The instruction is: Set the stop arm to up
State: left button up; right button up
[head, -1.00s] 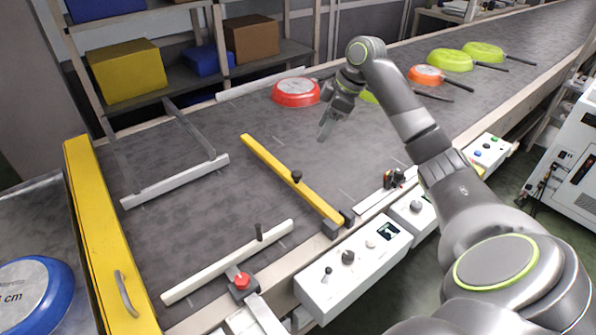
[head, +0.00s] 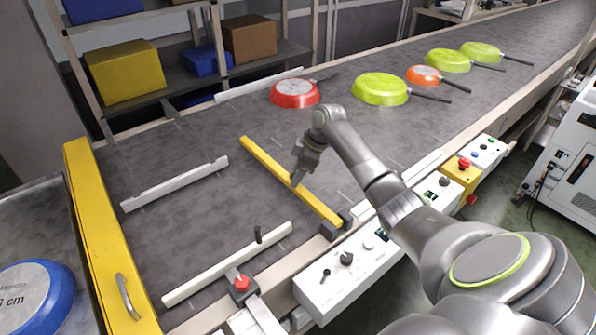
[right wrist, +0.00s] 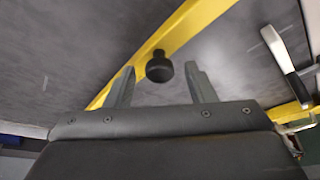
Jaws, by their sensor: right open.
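The stop arm is a yellow bar (head: 262,158) lying flat across the grey belt, with its pivot block (head: 338,224) at the near belt edge. It also shows in the right wrist view (right wrist: 196,20), with its black knob (right wrist: 159,67) upright on it. My right gripper (head: 295,183) is over the middle of the bar in the head view and hides the knob there. In the right wrist view my right gripper (right wrist: 160,88) is open, its two fingers on either side of the knob with gaps. Whether they touch the bar cannot be told. My left gripper is not in view.
A red pan (head: 295,93), a large green pan (head: 380,88) and other pans lie farther up the belt. White guide rails (head: 175,184) and (head: 228,264) flank the belt's lower end. A control box (head: 350,272) stands at the near edge. A yellow end gate (head: 100,240) closes the left.

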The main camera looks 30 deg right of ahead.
grip_shut()
dwell(0.3)
